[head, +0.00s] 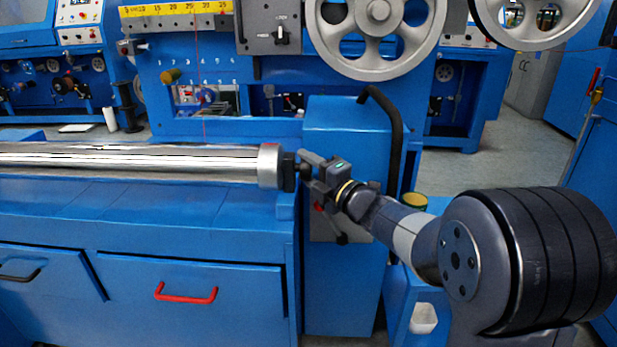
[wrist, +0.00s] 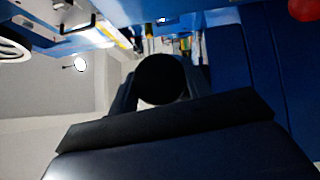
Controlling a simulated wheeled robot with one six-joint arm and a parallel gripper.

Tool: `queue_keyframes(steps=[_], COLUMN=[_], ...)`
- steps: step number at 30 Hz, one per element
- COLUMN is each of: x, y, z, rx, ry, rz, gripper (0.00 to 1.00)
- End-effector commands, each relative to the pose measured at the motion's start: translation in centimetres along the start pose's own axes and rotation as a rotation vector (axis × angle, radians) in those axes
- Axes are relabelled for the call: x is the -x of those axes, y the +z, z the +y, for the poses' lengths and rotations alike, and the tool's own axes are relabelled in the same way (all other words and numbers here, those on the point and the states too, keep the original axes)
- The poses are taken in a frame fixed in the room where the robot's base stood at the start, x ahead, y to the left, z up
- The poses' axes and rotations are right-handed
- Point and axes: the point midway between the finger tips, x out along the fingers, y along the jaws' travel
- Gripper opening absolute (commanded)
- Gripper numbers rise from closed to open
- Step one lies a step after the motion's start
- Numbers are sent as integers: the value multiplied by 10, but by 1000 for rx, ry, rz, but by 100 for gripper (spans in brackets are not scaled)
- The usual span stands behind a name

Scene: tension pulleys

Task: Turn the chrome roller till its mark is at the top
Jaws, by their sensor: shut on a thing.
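The chrome roller (head: 130,162) lies level along the blue machine bed at the left in the head view. A pale collar (head: 268,166) and a short black end piece (head: 287,172) sit at its right end. My gripper (head: 304,170) is at this end, its jaws around the black end piece. In the wrist view a dark round thing (wrist: 160,79) sits between the two fingers; it looks like that end piece, seen in shadow. I cannot make out a mark on the roller in either view.
A blue upright housing (head: 345,215) with a black curved handle (head: 385,110) stands just behind my gripper. Large spoked pulleys (head: 376,66) hang above. Drawers with a red handle (head: 186,294) are below the roller. Grey floor (head: 470,170) shows at the right.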

Motion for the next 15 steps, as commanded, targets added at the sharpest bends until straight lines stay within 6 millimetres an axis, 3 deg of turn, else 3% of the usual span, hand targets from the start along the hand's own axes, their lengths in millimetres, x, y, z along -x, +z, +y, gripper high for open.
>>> queue_keyframes(steps=[13,14,15], x=[0,0,0], y=[-1,-1,-1], z=[-2,-2,-2], rx=[4,4,4], ry=[1,1,1], rz=[2,2,2], gripper=[24,47,51])
